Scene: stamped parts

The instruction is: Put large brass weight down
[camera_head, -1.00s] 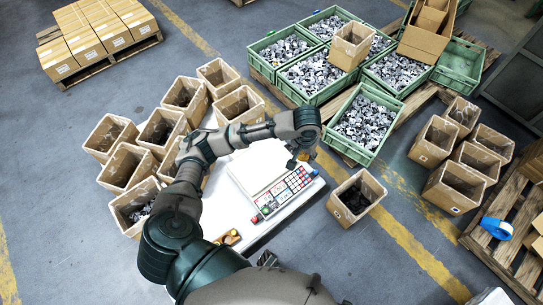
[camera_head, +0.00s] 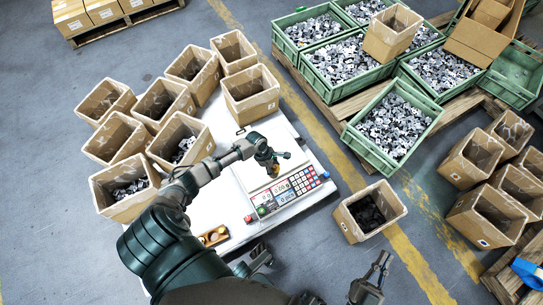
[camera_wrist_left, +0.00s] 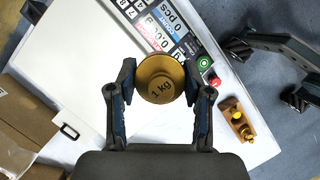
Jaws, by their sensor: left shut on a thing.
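The large brass weight (camera_wrist_left: 161,80), marked "1 kg", is gripped between the two fingers of my left gripper (camera_wrist_left: 159,88) in the left wrist view. In the head view my left gripper (camera_head: 269,162) hangs over the counting scale (camera_head: 285,190), near the edge between its white plate and keypad. The weight (camera_head: 274,171) shows small below the fingers. I cannot tell whether it touches the scale. A wooden weight block (camera_head: 213,236) with smaller brass weights lies on the table left of the keypad. My right gripper (camera_head: 322,256) is open and empty at the bottom, fingers wide apart.
The white table (camera_head: 208,205) carries the scale and a cardboard box (camera_head: 250,95) at its far end. Several boxes stand left of it. A box with dark parts (camera_head: 368,212) stands right of it. Green crates (camera_head: 392,125) of metal parts are at the upper right.

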